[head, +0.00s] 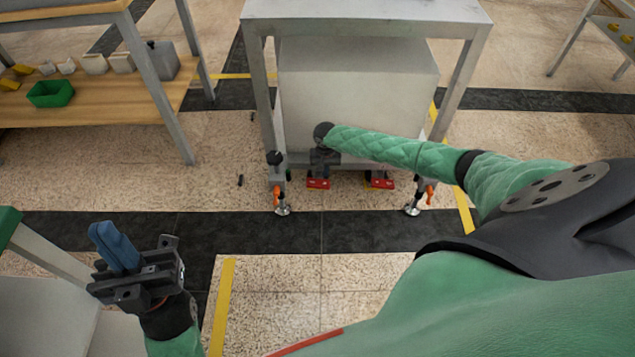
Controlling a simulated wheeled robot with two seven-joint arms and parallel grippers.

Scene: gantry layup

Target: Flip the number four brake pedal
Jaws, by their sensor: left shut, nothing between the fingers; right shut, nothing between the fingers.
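A grey wheeled cart (365,10) stands ahead of me. Two red brake pedals show low under its front edge, a left one (318,184) and a right one (381,183). No numbers can be read on them, so I cannot tell which is number four. My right gripper (321,168) reaches down at the cart's front, just above the left red pedal. It is shut and empty; whether it touches the pedal is unclear. My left gripper (114,246) is shut and empty, with blue fingers, at the lower left, away from the cart.
Two support feet with orange handles, left (277,195) and right (424,192), flank the pedals. A wooden-topped shelf (110,100) with a green bin (50,93) stands at the left. A grey table (45,300) is beside my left gripper. The floor before the cart is clear.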

